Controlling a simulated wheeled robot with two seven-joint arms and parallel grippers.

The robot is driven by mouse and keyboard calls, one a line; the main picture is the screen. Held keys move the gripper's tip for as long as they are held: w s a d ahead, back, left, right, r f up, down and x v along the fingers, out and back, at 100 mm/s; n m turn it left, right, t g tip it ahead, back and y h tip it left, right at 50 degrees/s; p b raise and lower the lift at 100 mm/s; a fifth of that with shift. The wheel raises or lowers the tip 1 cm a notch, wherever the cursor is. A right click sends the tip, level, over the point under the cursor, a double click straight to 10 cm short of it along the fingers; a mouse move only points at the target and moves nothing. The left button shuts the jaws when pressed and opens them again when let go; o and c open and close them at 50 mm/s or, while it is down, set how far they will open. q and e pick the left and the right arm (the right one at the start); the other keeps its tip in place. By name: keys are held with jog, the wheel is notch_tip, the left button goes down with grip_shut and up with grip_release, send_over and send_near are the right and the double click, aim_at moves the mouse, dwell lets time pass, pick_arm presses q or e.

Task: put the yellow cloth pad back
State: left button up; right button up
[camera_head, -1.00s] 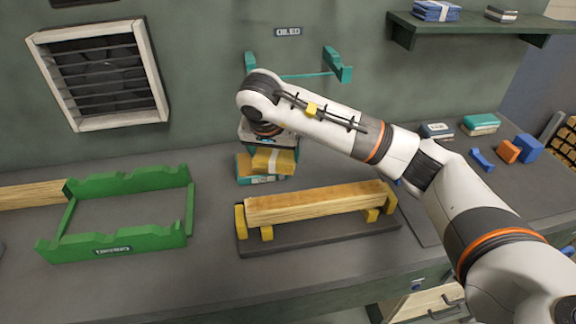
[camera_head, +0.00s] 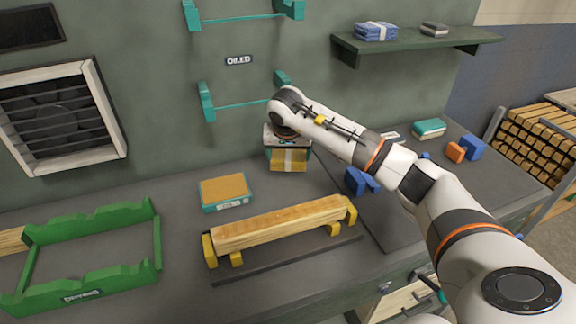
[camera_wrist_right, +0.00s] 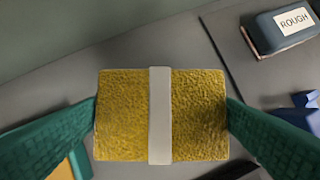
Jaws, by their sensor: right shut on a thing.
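The yellow cloth pad (camera_head: 289,162) with a pale band hangs below my right gripper (camera_head: 288,157) in the head view. In the right wrist view the pad (camera_wrist_right: 120,115) fills the middle, between two teal fingers that press its two ends. A teal-sided block with a tan top (camera_head: 225,188) lies on the bench to the left of the held pad, apart from it. The pad's height above the bench is hard to tell. My left gripper is not in view.
A green cradle (camera_head: 85,287) stands at left. A wall shelf (camera_head: 410,46) holds a blue bundle (camera_head: 376,31).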

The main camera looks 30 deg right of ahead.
aim_at(288, 168)
notch_tip(288, 168, down, 2)
jog(key=shift+a+f, duration=0.1)
jog(key=shift+f, duration=0.05)
notch_tip(288, 168, down, 3)
jog(key=shift+r+p, duration=0.1)
jog(key=shift+p, duration=0.4)
jog(key=shift+f, duration=0.2)
jog(key=shift+f, duration=0.1)
jog(key=o, duration=0.8)
jog(key=shift+r, duration=0.35)
jog(key=b+v, duration=0.1)
jog(key=v, duration=1)
jog(key=shift+s+a+r, duration=0.1)
jog(key=shift+a+r, duration=0.05)
jog(key=shift+r, duration=0.1)
